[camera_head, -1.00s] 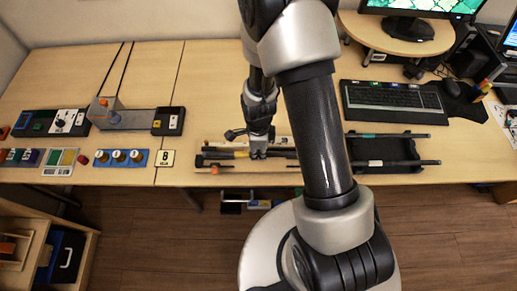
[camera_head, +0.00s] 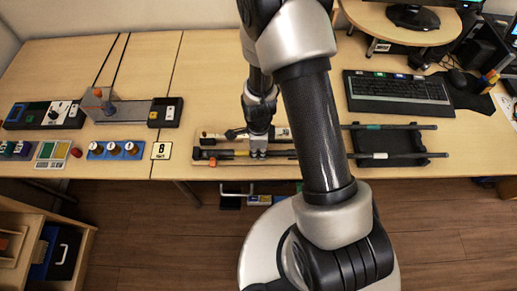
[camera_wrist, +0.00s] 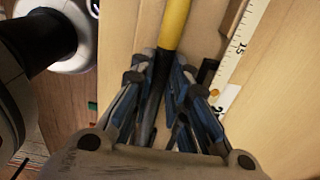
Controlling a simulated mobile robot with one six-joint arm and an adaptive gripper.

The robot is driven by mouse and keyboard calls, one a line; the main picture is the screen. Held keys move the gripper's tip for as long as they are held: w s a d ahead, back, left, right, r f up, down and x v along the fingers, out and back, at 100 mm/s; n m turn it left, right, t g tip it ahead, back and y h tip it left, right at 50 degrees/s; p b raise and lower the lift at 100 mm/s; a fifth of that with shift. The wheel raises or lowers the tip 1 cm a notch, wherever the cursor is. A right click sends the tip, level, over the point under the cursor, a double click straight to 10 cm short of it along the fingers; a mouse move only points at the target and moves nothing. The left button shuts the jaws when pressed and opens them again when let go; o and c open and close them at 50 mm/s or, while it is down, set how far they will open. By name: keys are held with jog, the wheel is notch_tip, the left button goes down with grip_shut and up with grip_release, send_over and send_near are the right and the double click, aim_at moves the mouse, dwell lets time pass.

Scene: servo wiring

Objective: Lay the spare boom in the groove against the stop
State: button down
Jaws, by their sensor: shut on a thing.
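My gripper (camera_head: 258,155) points down over the front part of the bench, shut on a dark boom (camera_head: 220,155). In the wrist view the boom (camera_wrist: 173,30) runs between the fingers (camera_wrist: 165,100), yellow at the top and black lower down. In the head view the boom lies left to right, in line with or just above a pale wooden fixture (camera_head: 225,167) at the bench's front edge. An orange mark shows near the left end. I cannot tell whether the boom sits in the groove or touches the stop; my arm hides its right part.
A black tray (camera_head: 392,144) with two dark rods across it lies to the right, below the keyboard (camera_head: 398,92). A white ruler (camera_wrist: 241,50) runs beside the boom. A white "8" plate (camera_head: 161,150) and a blue block with knobs (camera_head: 116,150) stand left.

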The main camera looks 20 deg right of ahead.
jog(key=shift+w+a, duration=0.15)
jog(key=shift+a, duration=0.4)
dwell(0.4)
jog(key=c, duration=1.5)
grip_release()
jog(key=shift+o, duration=0.2)
notch_tip(320, 180, up, 12)
jog(key=shift+r, duration=0.1)
jog(key=s+r+n+t, duration=0.1)
jog(key=s+r+n, duration=0.1)
jog(key=r+n, duration=0.45)
jog(key=s+r+n+t, duration=0.1)
jog(key=s+r+n, duration=0.25)
jog(key=r, duration=0.65)
jog(key=s+d+r+n+t, duration=0.1)
jog(key=s+r+n+t, duration=0.1)
jog(key=s+r+n, duration=0.5)
jog(key=s+n, duration=0.3)
jog(key=n, duration=0.1)
jog(key=shift+d+r+n+t, duration=0.3)
jog(key=shift+r, duration=0.05)
